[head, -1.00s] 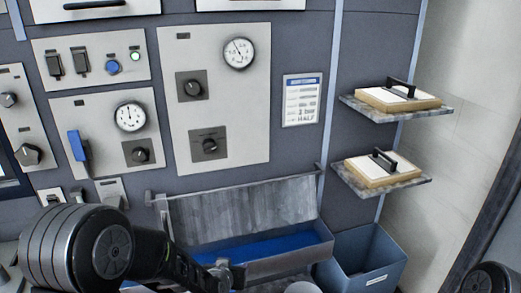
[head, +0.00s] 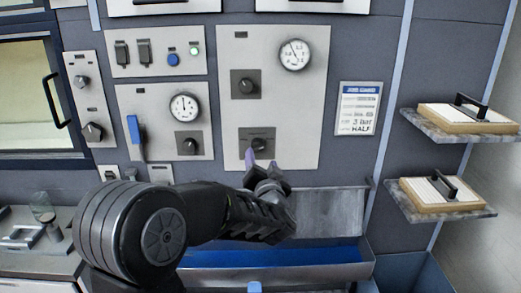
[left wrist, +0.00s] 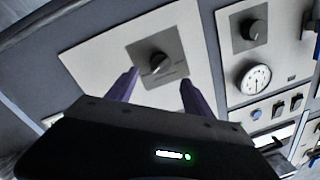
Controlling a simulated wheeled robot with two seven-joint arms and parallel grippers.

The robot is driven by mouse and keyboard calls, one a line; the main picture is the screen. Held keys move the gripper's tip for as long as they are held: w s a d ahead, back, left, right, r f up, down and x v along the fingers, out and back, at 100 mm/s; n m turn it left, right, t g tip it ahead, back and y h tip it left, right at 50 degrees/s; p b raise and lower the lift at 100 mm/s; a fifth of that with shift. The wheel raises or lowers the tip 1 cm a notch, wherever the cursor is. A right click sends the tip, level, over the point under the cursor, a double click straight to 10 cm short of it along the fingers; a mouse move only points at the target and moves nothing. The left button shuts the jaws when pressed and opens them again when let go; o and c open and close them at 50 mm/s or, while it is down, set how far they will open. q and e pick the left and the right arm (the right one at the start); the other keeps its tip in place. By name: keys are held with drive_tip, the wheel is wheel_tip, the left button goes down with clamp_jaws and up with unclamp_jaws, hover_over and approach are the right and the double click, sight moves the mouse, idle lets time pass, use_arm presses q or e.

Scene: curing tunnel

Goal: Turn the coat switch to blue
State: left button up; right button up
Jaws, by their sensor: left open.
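The lower dark knob (head: 259,145) on the large pale panel sits on a square dark plate; I take it as the coat switch, but its lettering is too small to read. My left gripper (head: 262,164) is just in front of and slightly below it in the head view. In the left wrist view the same knob (left wrist: 160,63) shows between and beyond the purple fingertips of my left gripper (left wrist: 160,78), with a light mark on its face. The fingers are apart and hold nothing. Whether they touch the knob is unclear. My right gripper is out of view.
Above is a second knob (head: 244,84) and a gauge (head: 295,54). To the left is a panel with a blue lever (head: 134,129). A trough with a blue inside (head: 290,256) lies below.

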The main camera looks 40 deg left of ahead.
sight(259, 149)
use_arm(q)
drive_tip(key=x, duration=0.7)
drive_tip(key=shift+w+a, duration=0.25)
drive_tip(key=shift+w, duration=0.05)
drive_tip(key=shift+c, duration=0.6)
clamp_jaws()
